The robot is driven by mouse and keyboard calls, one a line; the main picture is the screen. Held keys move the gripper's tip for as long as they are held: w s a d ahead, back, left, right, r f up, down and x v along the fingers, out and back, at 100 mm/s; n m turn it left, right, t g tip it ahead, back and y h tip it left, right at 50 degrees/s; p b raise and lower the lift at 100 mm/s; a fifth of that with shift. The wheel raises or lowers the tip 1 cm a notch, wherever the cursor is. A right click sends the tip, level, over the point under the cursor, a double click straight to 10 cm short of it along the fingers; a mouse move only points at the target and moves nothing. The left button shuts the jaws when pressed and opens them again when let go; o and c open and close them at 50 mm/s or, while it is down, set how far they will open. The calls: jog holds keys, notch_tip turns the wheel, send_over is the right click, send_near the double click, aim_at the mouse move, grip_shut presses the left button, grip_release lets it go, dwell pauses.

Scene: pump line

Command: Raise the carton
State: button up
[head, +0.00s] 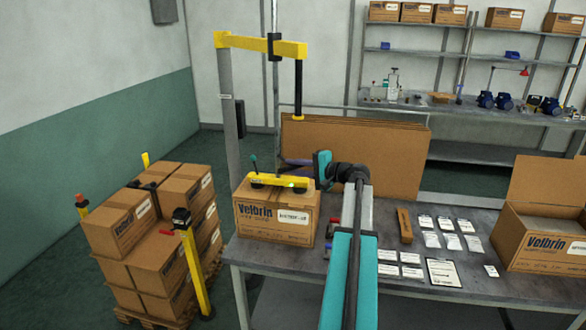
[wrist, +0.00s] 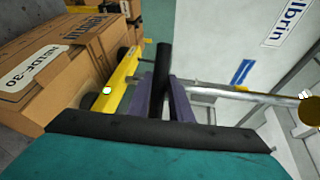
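The carton (head: 277,216) is a brown Velbrin box with a white label, resting upright on the grey table. It fills the left of the wrist view (wrist: 60,75). A yellow lifter bar (head: 277,181) lies across its top, with a green light at its right end and a teal-tipped lever at its left. The bar also shows in the wrist view (wrist: 122,80). My gripper (head: 290,163) is above the bar's right part. In the wrist view, its purple fingers (wrist: 162,92) stand close on both sides of a black upright handle (wrist: 162,62) and appear shut on it.
A yellow hoist arm (head: 262,45) with a hanging black tube reaches over the carton from a grey post. A pallet of stacked cartons (head: 150,250) stands at left behind yellow posts. An open carton (head: 540,235) and several small packets lie on the table's right. Brown boards (head: 355,150) stand behind.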

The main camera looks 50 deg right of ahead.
jog(key=shift+f, duration=0.1)
grip_shut()
jog(key=shift+r, duration=3.6)
jog(key=o, duration=0.7)
grip_release()
jog(key=shift+s, duration=0.15)
